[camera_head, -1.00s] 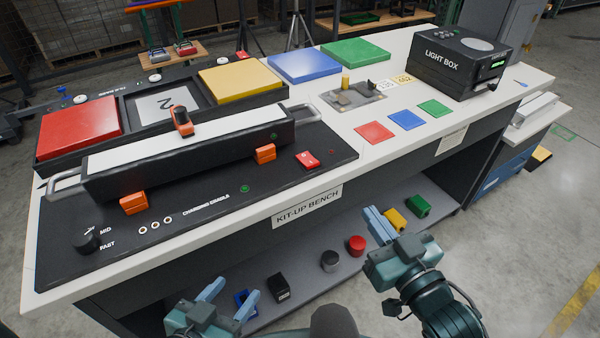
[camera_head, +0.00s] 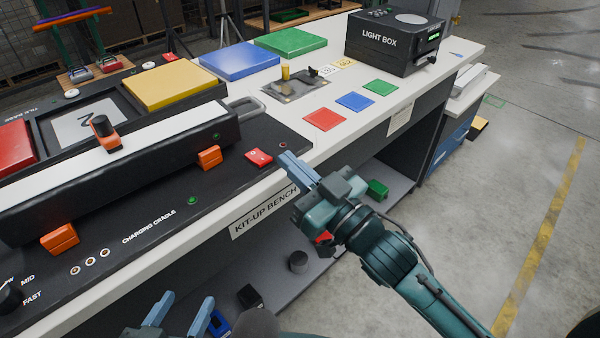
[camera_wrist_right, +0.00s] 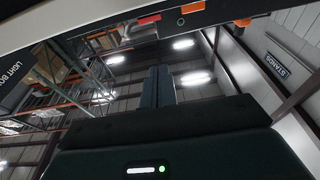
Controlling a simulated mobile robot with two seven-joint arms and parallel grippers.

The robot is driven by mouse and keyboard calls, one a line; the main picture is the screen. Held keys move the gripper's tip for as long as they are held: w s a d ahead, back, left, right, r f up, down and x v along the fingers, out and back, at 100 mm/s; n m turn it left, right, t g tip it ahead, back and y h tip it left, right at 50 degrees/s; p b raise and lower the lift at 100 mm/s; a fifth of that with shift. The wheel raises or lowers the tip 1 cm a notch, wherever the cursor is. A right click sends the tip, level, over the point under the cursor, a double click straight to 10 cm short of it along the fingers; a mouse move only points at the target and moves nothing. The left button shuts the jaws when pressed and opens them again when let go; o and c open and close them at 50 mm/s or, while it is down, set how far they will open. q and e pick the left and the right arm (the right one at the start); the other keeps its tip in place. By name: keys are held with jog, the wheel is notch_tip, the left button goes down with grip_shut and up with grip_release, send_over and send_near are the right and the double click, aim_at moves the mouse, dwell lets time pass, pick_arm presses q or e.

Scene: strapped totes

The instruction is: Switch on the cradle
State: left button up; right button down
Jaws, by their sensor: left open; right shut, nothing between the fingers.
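The charging cradle (camera_head: 150,222) is a long black unit with a white top strip, lying on the bench at the left. Its red switch (camera_head: 258,157) sits at the right end of its base panel; a red piece that looks like it shows near the top of the right wrist view (camera_wrist_right: 150,19). My right gripper (camera_head: 289,160) is shut and empty, its fingertips just right of the switch and seemingly apart from it. Its closed fingers also show in the wrist view (camera_wrist_right: 158,78). My left gripper (camera_head: 180,304) is open and empty, low in front of the bench.
Orange clips (camera_head: 209,157) stick out along the cradle's front. A dial (camera_head: 10,298) is at the lower left. Red, blue and green squares (camera_head: 354,101) and a light box (camera_head: 392,43) lie farther right. The shelf below holds small blocks.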

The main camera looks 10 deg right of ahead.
aim_at(273, 177)
jog(key=x, duration=0.6)
notch_tip(273, 177, down, 3)
jog(key=shift+f+b, duration=0.15)
jog(key=shift+b, duration=0.4)
jog(key=shift+f, duration=0.35)
